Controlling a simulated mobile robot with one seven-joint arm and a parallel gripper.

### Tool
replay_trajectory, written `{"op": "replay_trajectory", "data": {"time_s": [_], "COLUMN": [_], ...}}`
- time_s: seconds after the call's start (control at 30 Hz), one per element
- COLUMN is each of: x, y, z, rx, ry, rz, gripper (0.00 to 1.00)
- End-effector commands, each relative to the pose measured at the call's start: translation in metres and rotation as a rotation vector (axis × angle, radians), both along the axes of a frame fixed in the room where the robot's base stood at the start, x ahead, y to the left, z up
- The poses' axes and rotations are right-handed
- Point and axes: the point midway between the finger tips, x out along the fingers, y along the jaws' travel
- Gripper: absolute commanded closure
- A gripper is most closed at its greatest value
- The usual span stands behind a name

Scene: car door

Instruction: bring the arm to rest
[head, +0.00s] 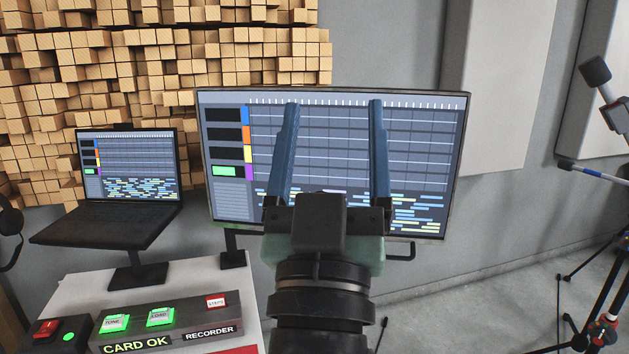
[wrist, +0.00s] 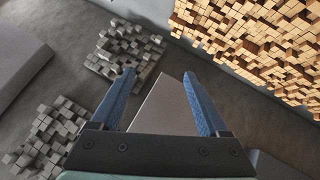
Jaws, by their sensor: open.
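My gripper (head: 333,104) is raised in the middle of the head view, in front of a large monitor. Its two blue fingers are apart and nothing is between them. The gripper also shows in the wrist view (wrist: 158,74), open and empty. My dark wrist and arm come up from the bottom of the head view and hide part of the monitor's lower edge.
A monitor (head: 340,150) stands behind my gripper. A laptop (head: 128,165) is on a stand at left. A white desk (head: 80,275) holds a recorder panel (head: 190,322) with lit green buttons. Microphone stands (head: 612,300) are at right. Wooden blocks (head: 150,60) cover the wall.

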Motion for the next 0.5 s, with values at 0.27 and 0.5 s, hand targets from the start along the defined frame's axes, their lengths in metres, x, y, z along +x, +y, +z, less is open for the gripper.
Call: {"op": "replay_trajectory", "data": {"time_s": [0.27, 0.5], "x": [-0.089, -0.088], "y": [0.016, 0.016], "z": [0.119, 0.185], "rx": [0.05, 0.05], "ry": [-0.134, -0.131], "rz": [0.154, 0.153], "gripper": [0.22, 0.22]}}
